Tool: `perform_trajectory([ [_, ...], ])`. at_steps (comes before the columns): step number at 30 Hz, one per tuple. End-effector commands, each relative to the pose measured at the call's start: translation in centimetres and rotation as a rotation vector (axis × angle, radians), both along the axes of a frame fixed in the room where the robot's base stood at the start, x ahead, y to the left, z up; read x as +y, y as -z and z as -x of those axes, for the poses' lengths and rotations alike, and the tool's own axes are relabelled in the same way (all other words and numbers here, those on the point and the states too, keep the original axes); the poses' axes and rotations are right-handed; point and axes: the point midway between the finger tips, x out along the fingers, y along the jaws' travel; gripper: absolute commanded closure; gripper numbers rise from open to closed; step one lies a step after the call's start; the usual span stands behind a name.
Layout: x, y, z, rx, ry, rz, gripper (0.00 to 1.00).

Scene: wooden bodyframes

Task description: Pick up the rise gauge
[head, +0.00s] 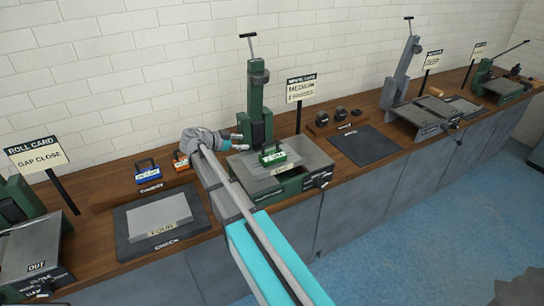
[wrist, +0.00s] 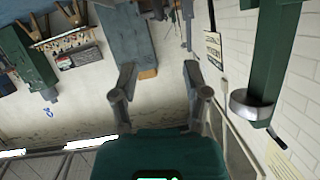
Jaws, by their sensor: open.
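Three small handled gauge blocks show in the head view. A green one (head: 273,156) with a white label sits on the grey plate of the middle press. A blue one (head: 148,171) and an orange one (head: 180,161) stand on the bench to its left. Their labels are too small for me to tell which is the rise gauge. My gripper (head: 241,143) is open at the press column, left of and slightly above the green block, apart from it. In the wrist view the two fingers (wrist: 159,70) are spread, with no object clearly between them.
The middle press (head: 257,100) has a tall green column close beside my gripper. A sign (head: 301,88) stands to its right. A dark mat (head: 364,145) lies empty on the bench. A grey slab (head: 160,212) lies at the left. Other presses stand at both ends.

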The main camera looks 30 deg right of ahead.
Motion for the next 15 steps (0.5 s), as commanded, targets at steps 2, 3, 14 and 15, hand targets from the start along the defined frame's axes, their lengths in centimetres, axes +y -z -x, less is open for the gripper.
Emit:
perform_trajectory([
  [2,0.0,0.0,0.0,0.001,-0.001,-0.001,0.40],
  [3,0.0,0.0,0.0,0.001,-0.001,-0.001,0.40],
  [14,-1.7,1.0,-0.2,0.003,0.001,-0.002,0.40],
  [15,-2.2,1.2,-0.2,0.003,0.001,-0.002,0.40],
])
